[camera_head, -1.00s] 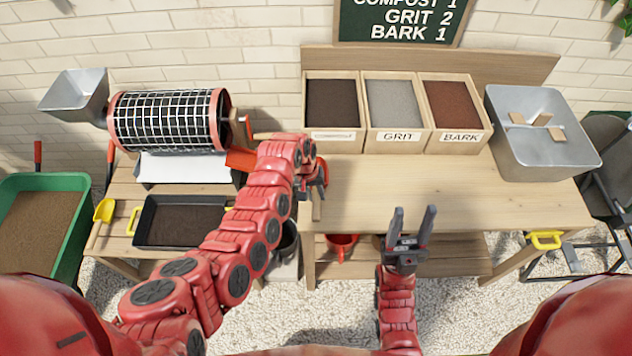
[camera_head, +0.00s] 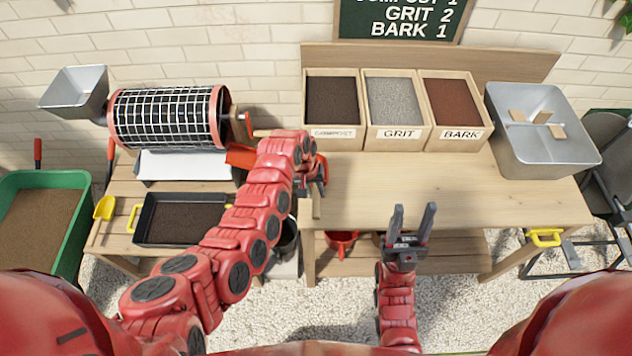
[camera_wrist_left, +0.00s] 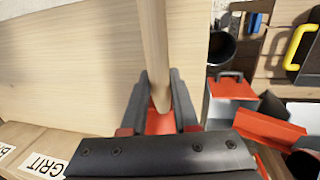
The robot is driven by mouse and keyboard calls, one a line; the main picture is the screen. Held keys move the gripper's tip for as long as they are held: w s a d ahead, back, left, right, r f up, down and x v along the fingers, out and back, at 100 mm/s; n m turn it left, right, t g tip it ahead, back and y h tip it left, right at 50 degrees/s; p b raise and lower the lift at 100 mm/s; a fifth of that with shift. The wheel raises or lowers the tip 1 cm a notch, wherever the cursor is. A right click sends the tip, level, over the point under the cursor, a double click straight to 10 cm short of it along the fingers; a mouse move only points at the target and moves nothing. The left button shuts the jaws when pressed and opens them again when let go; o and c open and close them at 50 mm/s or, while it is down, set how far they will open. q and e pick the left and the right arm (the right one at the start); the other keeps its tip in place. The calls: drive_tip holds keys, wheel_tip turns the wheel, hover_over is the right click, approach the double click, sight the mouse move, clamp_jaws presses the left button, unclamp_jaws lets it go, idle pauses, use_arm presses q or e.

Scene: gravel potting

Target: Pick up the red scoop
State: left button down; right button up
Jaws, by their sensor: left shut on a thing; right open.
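The red scoop shows in the left wrist view as a pale wooden handle (camera_wrist_left: 155,55) with a bit of red at its lower end, between the fingers. In the head view its handle end (camera_head: 316,207) sticks out below my left gripper (camera_head: 318,183), at the left edge of the bench. My left gripper (camera_wrist_left: 158,100) is shut on the handle. The rest of the scoop is hidden by the gripper and arm, and I cannot tell whether it touches the bench. My right gripper (camera_head: 412,225) is open and empty, in front of the bench.
Compost (camera_head: 332,132), grit (camera_head: 398,134) and bark (camera_head: 460,134) bins stand at the bench's back, beside a metal tub (camera_head: 555,155). A mesh drum (camera_head: 170,120) and black tray (camera_head: 147,212) are at left. The bench middle (camera_head: 420,190) is clear.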

sight(316, 190)
use_arm(q)
drive_tip(key=shift+r, duration=0.45)
wheel_tip(316, 190, up, 6)
drive_tip(key=b, duration=0.3)
drive_tip(key=shift+r, duration=0.9)
drive_tip(key=shift+r+p, duration=0.4)
drive_tip(key=shift+r, duration=0.3)
